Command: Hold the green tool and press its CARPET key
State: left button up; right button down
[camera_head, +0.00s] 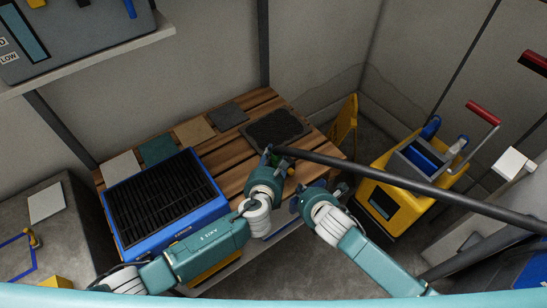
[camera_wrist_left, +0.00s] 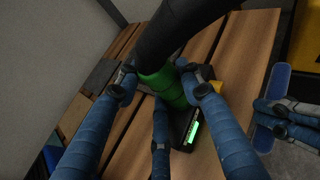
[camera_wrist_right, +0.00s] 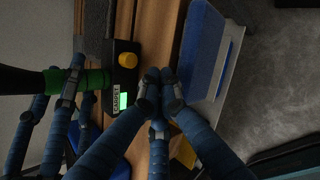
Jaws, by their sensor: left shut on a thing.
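The green tool (camera_wrist_left: 168,88) has a green grip section on a long black tube, with a black box (camera_wrist_right: 124,68) beside it.
The slatted bench (camera_head: 232,178) holds a blue-framed black grille (camera_head: 165,200), flat sample squares (camera_head: 194,131) and a dark mat (camera_head: 275,127). A yellow mop bucket (camera_head: 385,203) stands right of it. The black tube (camera_head: 400,177) crosses the head view to the right.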

pick_arm(q)
jog(key=shift+a+f, duration=0.15)
jog(key=shift+a, duration=0.1)
pick_arm(e)
jog(key=shift+s+d, duration=0.25)
jog(key=shift+s, duration=0.05)
pick_arm(q)
jog(key=o, duration=1.5)
jog(key=shift+w, duration=0.1)
jog(key=shift+c, duration=0.2)
pick_arm(e)
jog(key=shift+f, duration=0.1)
